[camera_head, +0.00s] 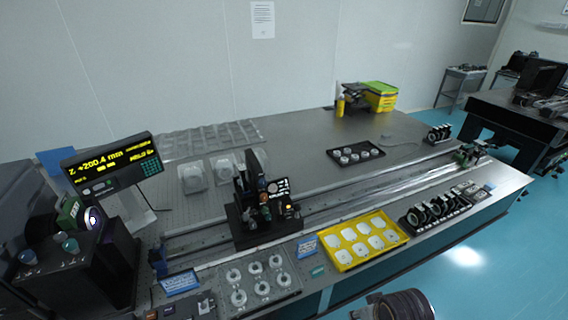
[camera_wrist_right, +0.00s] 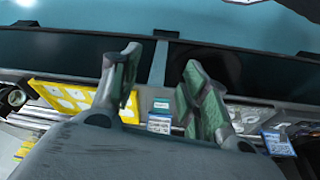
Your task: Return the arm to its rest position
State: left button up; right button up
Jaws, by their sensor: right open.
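My right gripper (camera_wrist_right: 157,85) shows in the right wrist view with its two green-padded fingers spread apart. It is open, and nothing is between the fingers. Beyond the fingers lie the table's front edge, a yellow tray (camera_wrist_right: 72,97) and small blue and teal labels. In the head view only a dark rounded part of my arm shows at the bottom edge, right of centre, in front of the table. The fingers are out of that view. My left gripper is in neither view.
The optical table (camera_head: 300,150) carries a rail with a dark carriage (camera_head: 262,222). The yellow tray (camera_head: 343,262) of white parts and a clear tray (camera_head: 224,287) of rings lie along the front. A display (camera_head: 112,165) stands at left. Blue floor (camera_head: 470,255) is clear at right.

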jog(key=s+f+g+b, duration=0.1)
jog(key=s+f, duration=0.1)
jog(key=f, duration=1.5)
jog(key=s+f+b, duration=0.1)
jog(key=s+f, duration=0.1)
jog(key=f, duration=1.6)
jog(key=s+d+f, duration=0.2)
jog(key=s+f, duration=0.8)
jog(key=s, duration=0.1)
jog(key=s+d+f+g+b, duration=0.1)
jog(key=s+d+f, duration=0.1)
jog(key=s+f, duration=0.8)
jog(key=shift+s+d, duration=0.3)
jog(key=shift+s, duration=0.2)
